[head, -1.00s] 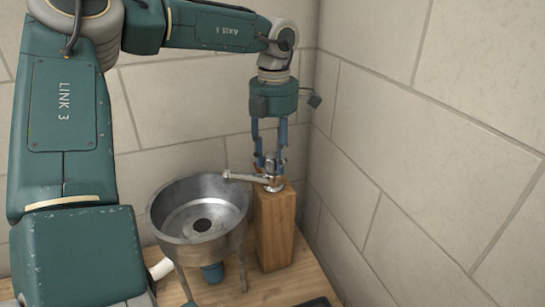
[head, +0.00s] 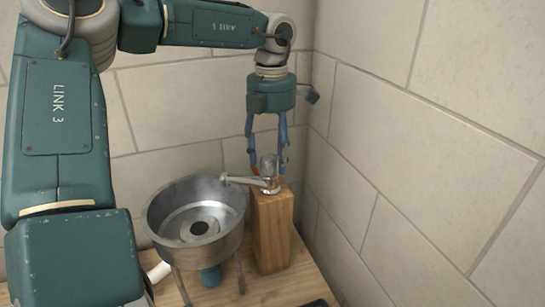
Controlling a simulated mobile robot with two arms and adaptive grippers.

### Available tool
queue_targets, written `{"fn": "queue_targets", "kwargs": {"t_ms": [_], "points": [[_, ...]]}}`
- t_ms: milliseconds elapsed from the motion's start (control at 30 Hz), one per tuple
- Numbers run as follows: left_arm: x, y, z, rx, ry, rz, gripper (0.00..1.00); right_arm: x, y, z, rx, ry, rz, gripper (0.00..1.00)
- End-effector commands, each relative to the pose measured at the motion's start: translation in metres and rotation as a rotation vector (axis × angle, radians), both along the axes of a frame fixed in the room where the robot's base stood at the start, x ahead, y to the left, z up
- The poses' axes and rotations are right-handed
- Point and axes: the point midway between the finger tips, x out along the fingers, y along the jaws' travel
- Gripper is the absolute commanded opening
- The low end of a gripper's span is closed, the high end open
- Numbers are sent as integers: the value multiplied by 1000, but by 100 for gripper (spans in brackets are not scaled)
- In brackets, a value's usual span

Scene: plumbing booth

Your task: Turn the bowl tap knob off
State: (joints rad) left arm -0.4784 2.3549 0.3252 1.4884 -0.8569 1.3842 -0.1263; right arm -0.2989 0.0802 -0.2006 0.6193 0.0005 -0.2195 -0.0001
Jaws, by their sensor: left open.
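The bowl tap (head: 252,182) sits on top of an upright wooden block, its metal spout reaching left over the rim of the metal bowl (head: 163,212). The tap knob (head: 269,166) is the upright grey piece on top of the tap. My left gripper (head: 267,168) points straight down over the tap from above. Its blue fingers are spread apart, one on each side of the knob, with visible gaps. An orange-red part shows by the left fingertip. My right gripper is out of the picture.
The wooden block (head: 272,235) stands on a wooden bench (head: 300,280), close to the corner of the tiled walls (head: 420,170). The bowl stands on legs left of the block, with a blue fitting (head: 210,277) and a white pipe (head: 160,270) below.

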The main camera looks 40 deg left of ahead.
Motion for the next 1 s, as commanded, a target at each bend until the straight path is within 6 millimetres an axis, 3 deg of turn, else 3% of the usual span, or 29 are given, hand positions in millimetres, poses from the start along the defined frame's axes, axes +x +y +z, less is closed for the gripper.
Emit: {"fn": "queue_targets", "kwargs": {"t_ms": [300, 500, 700, 1000], "points": [[3, -1, 68, 4, -7, 0, 56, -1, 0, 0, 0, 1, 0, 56], [3, -1, 98, 4, -5, -1, 56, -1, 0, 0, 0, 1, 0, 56], [3, -2, 109, 2, -4, -3, 56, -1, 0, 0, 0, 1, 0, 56], [3, -1, 109, 2, -5, -3, 56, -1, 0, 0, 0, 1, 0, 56]]}}
